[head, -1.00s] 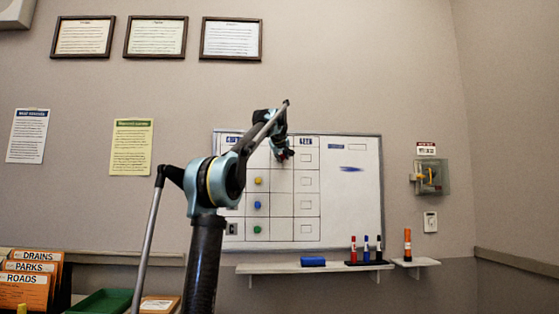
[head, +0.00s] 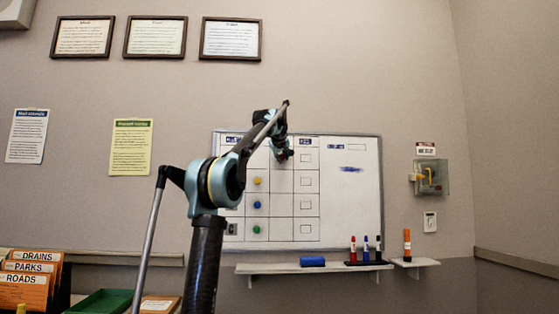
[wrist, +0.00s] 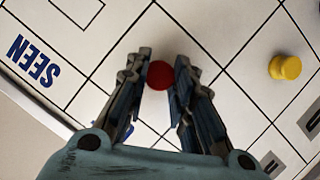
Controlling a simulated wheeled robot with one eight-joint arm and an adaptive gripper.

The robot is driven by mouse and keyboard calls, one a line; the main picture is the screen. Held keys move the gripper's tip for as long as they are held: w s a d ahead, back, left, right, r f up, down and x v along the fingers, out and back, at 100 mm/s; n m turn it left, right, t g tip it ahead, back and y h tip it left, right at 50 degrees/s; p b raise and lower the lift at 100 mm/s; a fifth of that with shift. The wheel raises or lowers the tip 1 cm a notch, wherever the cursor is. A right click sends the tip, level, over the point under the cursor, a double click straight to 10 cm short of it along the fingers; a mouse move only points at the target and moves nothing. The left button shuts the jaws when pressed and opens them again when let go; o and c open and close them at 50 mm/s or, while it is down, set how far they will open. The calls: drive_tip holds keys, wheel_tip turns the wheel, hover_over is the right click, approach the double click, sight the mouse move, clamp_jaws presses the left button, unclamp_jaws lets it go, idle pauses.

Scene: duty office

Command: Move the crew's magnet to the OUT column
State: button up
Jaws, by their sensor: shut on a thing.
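The red magnet (wrist: 160,75) is between the fingertips of my gripper (wrist: 161,72) in the wrist view, and the gripper is shut on it. In the head view, my gripper (head: 284,155) is at the upper part of the whiteboard (head: 350,205), its tips partly hidden by its own body. The magnet is over the blank column between the SEEN column and the column of coloured magnets. That column's header is mostly hidden behind my gripper. I cannot tell whether the magnet touches the board. The SEEN label (wrist: 33,62) shows at left in the wrist view.
A yellow magnet (head: 258,181), blue magnet (head: 257,205) and green magnet (head: 257,229) sit in one column. The yellow magnet (wrist: 285,67) is right of my gripper in the wrist view. Below the board, a shelf (head: 262,269) holds a blue eraser (head: 312,261) and markers (head: 366,247).

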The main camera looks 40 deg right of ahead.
drive_tip(key=o, duration=0.9)
drive_tip(key=shift+c, duration=0.2)
